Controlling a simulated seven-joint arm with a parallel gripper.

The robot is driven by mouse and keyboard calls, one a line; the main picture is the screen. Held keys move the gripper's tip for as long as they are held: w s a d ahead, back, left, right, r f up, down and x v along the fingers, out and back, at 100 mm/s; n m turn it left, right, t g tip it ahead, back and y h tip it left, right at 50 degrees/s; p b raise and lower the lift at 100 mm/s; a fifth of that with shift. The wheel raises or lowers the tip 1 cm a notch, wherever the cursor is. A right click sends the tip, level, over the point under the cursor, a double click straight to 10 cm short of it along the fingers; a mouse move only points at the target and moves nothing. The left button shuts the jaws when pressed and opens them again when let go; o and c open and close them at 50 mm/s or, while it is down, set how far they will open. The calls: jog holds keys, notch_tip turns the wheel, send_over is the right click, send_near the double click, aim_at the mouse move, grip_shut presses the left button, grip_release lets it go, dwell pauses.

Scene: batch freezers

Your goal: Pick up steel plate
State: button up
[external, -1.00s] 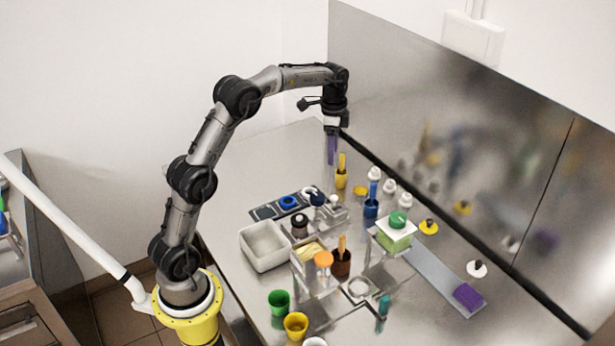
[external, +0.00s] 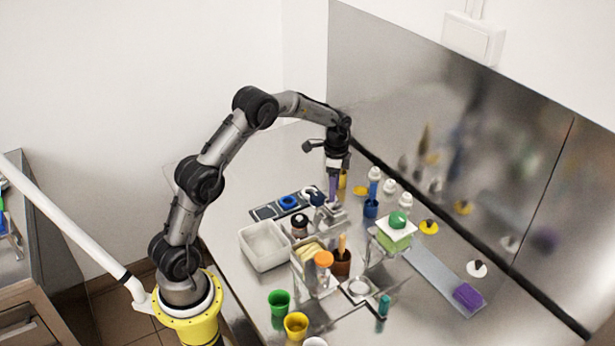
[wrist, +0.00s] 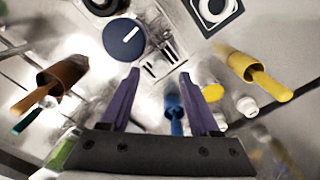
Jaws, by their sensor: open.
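My gripper (external: 334,194) is open, with its purple fingers pointing down above the metal pieces at the middle of the bench. In the wrist view nothing lies between the fingertips (wrist: 160,76). A small steel-coloured slotted piece (wrist: 163,50) shows just beyond the fingertips; in the external view the metal pieces (external: 334,216) are below the gripper and partly hidden. A long flat grey metal strip (external: 432,268) lies on the bench to the right, apart from the gripper. I cannot tell which of these is the steel plate.
A dark-blue round knob (wrist: 124,40) is close left of the fingers. Blue (external: 371,207) and yellow (wrist: 240,64) holders with handles stand nearby. A white tray (external: 246,250), a brown cup (external: 342,265) and a clear stand with a green block (external: 395,240) crowd the bench.

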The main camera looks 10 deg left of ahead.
jog(key=shift+f, duration=1.25)
grip_shut()
